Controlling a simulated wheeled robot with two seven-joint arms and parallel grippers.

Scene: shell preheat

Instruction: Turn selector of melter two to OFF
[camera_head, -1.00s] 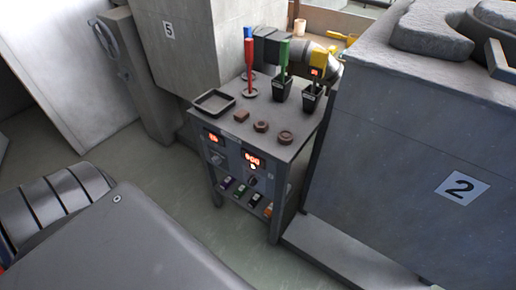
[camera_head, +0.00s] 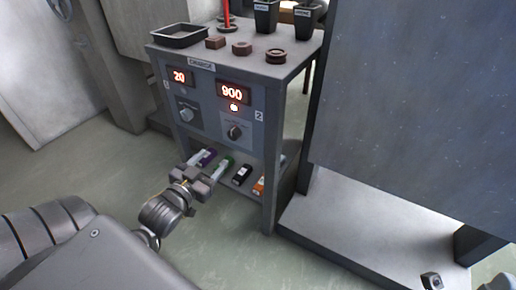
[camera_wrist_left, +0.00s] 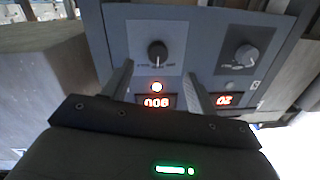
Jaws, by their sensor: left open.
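The selector of melter two (camera_head: 235,131) is a dark round knob on the panel's right half, below the red 900 display (camera_head: 232,92) and a lit red lamp. It also shows in the left wrist view (camera_wrist_left: 157,54), where the picture is upside down. My left gripper (camera_head: 197,172) is open and empty, low in front of the panel, left of and below this knob in the head view. In the wrist view its two fingertips (camera_wrist_left: 159,72) point toward the panel, with the knob seen between and beyond them, apart. A small dark part (camera_head: 432,281) at the lower right may belong to my right gripper.
The other selector (camera_head: 187,114), under a display reading 20 (camera_head: 179,77), sits on the panel's left half. Several coloured items lie on the lower shelf, near my left gripper. A tray (camera_head: 180,36) and brown pieces stand on top. A grey block (camera_head: 420,120) rises at the right.

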